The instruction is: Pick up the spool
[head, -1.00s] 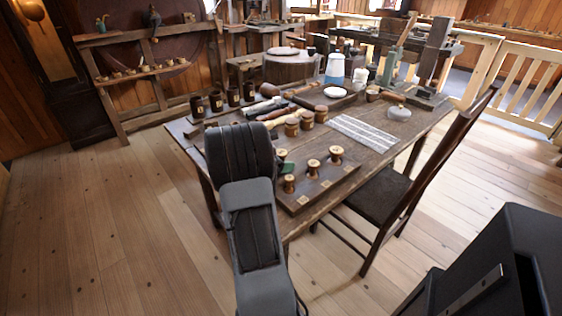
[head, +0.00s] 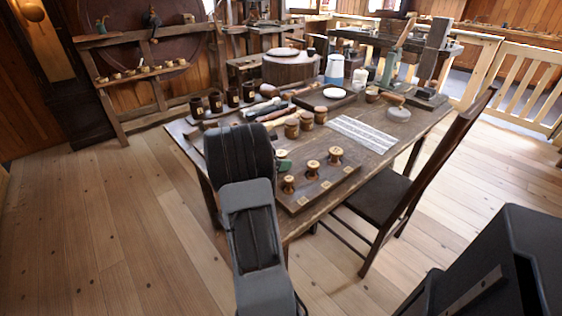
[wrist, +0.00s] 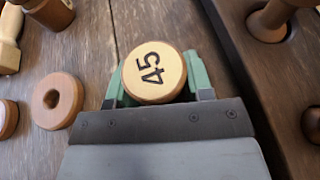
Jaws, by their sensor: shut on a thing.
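A round spool (wrist: 155,73) with a pale top marked "45" sits between the green fingers of my gripper (wrist: 157,80) in the wrist view. One finger is on each side of it, and the gripper is shut on it. Below its top the spool is mostly hidden, so I cannot tell whether it touches the table. In the head view my arm covers most of the gripper; a bit of green finger (head: 284,165) shows beside the dark tray.
Several spools (head: 313,169) stand on the dark tray (head: 318,187) right of my gripper. Brown lidded jars (head: 292,128) stand behind it. In the wrist view a wooden ring-like piece (wrist: 57,97) lies to the left. A chair (head: 385,200) stands at the table's right side.

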